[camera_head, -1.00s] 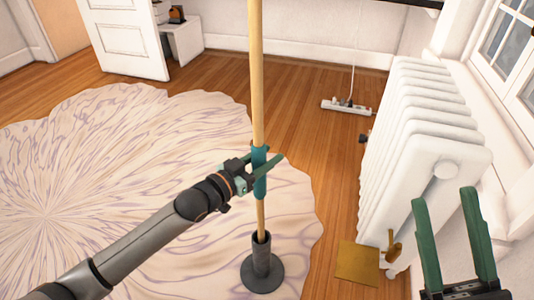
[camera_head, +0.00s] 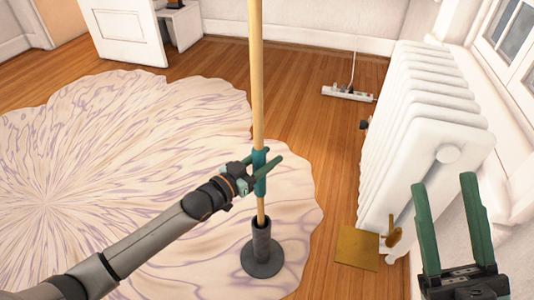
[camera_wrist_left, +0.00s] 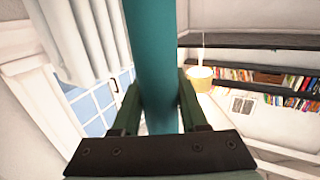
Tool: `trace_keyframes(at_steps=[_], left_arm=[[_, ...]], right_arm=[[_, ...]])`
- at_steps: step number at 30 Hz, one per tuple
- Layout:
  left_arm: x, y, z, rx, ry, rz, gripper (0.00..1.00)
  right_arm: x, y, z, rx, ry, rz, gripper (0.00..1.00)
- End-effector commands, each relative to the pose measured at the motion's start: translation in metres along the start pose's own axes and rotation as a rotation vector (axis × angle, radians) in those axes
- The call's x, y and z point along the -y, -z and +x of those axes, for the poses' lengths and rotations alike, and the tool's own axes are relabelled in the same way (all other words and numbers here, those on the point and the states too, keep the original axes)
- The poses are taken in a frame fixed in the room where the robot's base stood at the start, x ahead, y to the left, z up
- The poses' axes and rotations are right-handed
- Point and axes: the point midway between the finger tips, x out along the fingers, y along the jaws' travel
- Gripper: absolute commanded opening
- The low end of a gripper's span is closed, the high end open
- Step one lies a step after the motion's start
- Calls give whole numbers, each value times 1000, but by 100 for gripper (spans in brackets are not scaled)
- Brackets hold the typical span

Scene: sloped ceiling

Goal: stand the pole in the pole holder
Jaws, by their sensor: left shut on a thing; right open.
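The pole (camera_head: 257,90) is long, pale wood with a teal sleeve, and stands about upright; its top runs out of the head view. My left gripper (camera_head: 266,172) is shut on the teal sleeve, which also fills the middle of the left wrist view (camera_wrist_left: 152,60). The pole holder (camera_head: 263,262) is a dark grey round base with a short tube, standing on the rug's edge. The pole's lower end enters the tube's mouth; how deep it sits is hidden. My right gripper (camera_head: 448,210) is open and empty at the lower right.
A white radiator (camera_head: 425,130) stands along the right wall, with a brass plate (camera_head: 358,247) on the floor by its foot. A power strip (camera_head: 347,93) lies on the wood floor behind. A white door (camera_head: 125,32) stands open at the back.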

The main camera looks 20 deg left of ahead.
Motion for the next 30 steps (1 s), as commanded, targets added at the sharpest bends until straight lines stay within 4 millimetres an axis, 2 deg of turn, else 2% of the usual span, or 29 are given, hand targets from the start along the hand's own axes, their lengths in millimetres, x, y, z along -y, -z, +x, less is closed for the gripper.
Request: trace_keyframes(at_steps=[6, 7, 16, 26, 30], left_arm=[[0, 2, 0, -6, -1, 1, 0], [0, 2, 0, -6, -1, 1, 44], [0, 0, 0, -2, -1, 0, 78], [0, -2, 0, 4, 0, -1, 78], [0, 0, -5, 5, 0, -1, 78]], right_arm=[[0, 0, 0, 0, 0, 0, 50], [0, 0, 0, 0, 0, 0, 50], [0, 0, 0, 0, 0, 0, 50], [1, -1, 0, 4, 4, -4, 50], [11, -7, 3, 52, 34, -9, 50]])
